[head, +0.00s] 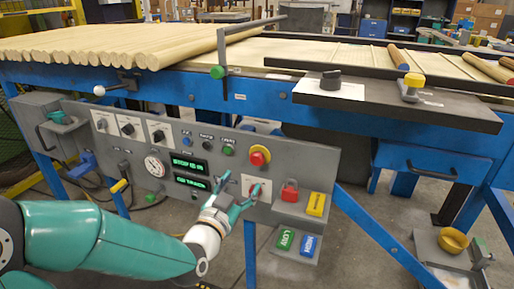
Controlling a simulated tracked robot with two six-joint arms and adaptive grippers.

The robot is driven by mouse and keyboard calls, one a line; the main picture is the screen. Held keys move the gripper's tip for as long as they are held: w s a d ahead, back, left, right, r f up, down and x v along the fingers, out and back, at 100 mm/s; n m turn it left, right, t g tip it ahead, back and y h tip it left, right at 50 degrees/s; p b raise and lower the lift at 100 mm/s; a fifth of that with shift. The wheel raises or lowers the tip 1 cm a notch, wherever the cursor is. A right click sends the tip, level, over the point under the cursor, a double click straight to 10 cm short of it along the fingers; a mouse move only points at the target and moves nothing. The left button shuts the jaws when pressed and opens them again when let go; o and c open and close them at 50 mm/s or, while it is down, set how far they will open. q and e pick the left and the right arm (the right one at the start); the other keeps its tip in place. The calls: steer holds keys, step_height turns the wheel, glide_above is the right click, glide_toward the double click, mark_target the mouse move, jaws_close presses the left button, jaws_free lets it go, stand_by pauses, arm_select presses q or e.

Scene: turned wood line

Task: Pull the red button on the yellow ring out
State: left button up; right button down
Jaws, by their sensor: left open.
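The red button (257,159) sits on a yellow ring on the grey control panel (320,160), right of the green displays. My left gripper (242,184) is open and empty, its fingers pointing up at the panel, below and a little left of the button. In the picture one fingertip overlaps a white plate with a small red control just below the button. I cannot tell whether it touches. My right gripper is not in view.
A red padlock-like part (289,192) and a yellow block (316,204) are right of the gripper, with green and blue tags below. A gauge (154,166) and black knobs (127,129) are left. The blue table (300,113) with wooden rods (150,45) rises above.

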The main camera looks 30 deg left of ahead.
mark_target(256, 162)
arm_select(q)
steer(key=b+x, duration=0.1)
steer(key=x, duration=1)
steer(key=shift+w+a, duration=0.1)
steer(key=shift+f, duration=0.1)
jaws_close()
